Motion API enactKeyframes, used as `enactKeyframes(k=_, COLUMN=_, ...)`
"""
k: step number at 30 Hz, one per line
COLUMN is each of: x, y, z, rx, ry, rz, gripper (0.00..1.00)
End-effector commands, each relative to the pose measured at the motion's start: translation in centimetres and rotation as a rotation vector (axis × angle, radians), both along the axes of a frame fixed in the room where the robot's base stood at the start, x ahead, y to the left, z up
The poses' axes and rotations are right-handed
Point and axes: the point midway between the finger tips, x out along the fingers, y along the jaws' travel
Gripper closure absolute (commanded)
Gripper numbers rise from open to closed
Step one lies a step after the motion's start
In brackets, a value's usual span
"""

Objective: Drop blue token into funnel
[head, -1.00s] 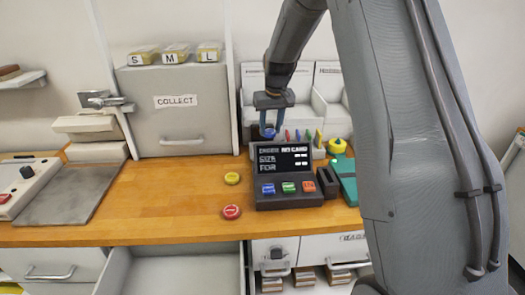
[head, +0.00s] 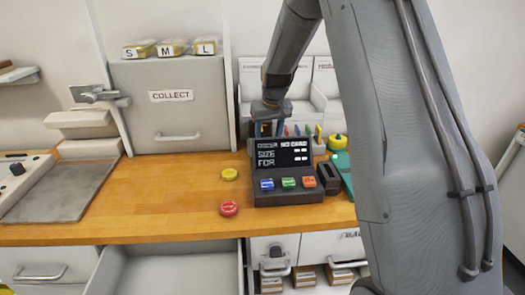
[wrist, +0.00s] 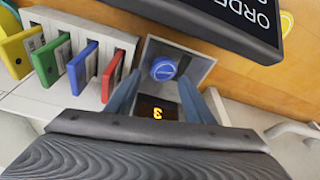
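The blue token (wrist: 163,69) is a small round disc with a pale mark. In the wrist view it lies in a grey square funnel-like tray (wrist: 200,62), beside a dark display reading 3. My gripper (head: 270,130) points down behind the order terminal. In the wrist view its two blue fingers (wrist: 161,80) are spread, with the token near and between their tips and a gap on each side. Whether the token sits below the tips cannot be told. In the head view the terminal hides the token and tray.
The dark order terminal (head: 285,176) stands right in front of my gripper. Several coloured cards (wrist: 80,66) stand in a rack beside the tray. A yellow token (head: 230,174) and a red token (head: 228,209) lie on the wooden counter (head: 165,195). An open drawer (head: 170,270) is below.

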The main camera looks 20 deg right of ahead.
Motion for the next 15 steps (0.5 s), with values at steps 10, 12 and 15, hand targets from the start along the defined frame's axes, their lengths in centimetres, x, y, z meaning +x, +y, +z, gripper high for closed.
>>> enactKeyframes(k=10, x=0.0, y=0.0, z=0.1, rx=0.0, ry=0.0, rz=0.0, gripper=0.41)
enactKeyframes(k=12, x=0.0, y=0.0, z=0.4, rx=0.0, ry=-0.002, rz=0.0, gripper=0.41)
enactKeyframes(k=15, x=-0.3, y=0.0, z=1.3, rx=0.0, ry=-0.003, rz=0.0, gripper=0.41)
